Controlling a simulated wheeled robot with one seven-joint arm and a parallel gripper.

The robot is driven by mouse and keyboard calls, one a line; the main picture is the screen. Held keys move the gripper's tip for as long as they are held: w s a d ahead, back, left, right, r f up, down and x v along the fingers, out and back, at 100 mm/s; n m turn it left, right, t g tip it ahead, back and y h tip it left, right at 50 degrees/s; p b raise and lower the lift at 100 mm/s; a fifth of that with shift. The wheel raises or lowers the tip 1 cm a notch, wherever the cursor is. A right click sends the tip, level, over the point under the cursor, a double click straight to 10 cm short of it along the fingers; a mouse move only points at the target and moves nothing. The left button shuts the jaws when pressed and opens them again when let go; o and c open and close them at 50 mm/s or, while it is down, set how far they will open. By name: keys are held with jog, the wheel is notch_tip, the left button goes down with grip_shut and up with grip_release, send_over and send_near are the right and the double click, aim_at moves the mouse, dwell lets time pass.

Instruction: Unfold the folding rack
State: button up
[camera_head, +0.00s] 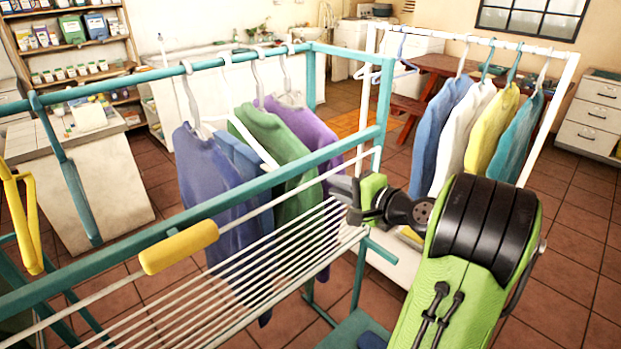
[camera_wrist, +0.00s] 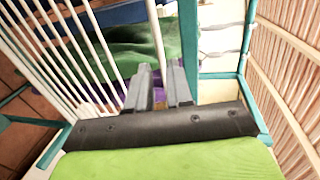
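The folding rack is a panel of thin white bars (camera_head: 262,262) on a teal frame (camera_head: 285,178). The panel slopes out from the frame, and its outer white rod carries a yellow grip (camera_head: 180,247). My gripper (camera_head: 342,188) is at the panel's right end, close to the white side bar (camera_head: 378,160). In the wrist view my gripper's two dark fingers (camera_wrist: 161,68) stand apart with a gap between them. A white bar (camera_wrist: 155,30) lines up with that gap. Whether the fingers touch it, I cannot tell.
Blue, green and purple garments (camera_head: 285,145) hang behind the panel. A white clothes rail (camera_head: 480,38) with several garments stands at the back right. A white counter (camera_head: 85,185) and shelves are at the left. Tiled floor at the right is open.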

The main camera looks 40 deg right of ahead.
aim_at(319, 180)
jog(key=x, duration=0.8)
jog(key=shift+w+a, duration=0.15)
jog(key=shift+w, duration=0.15)
grip_shut()
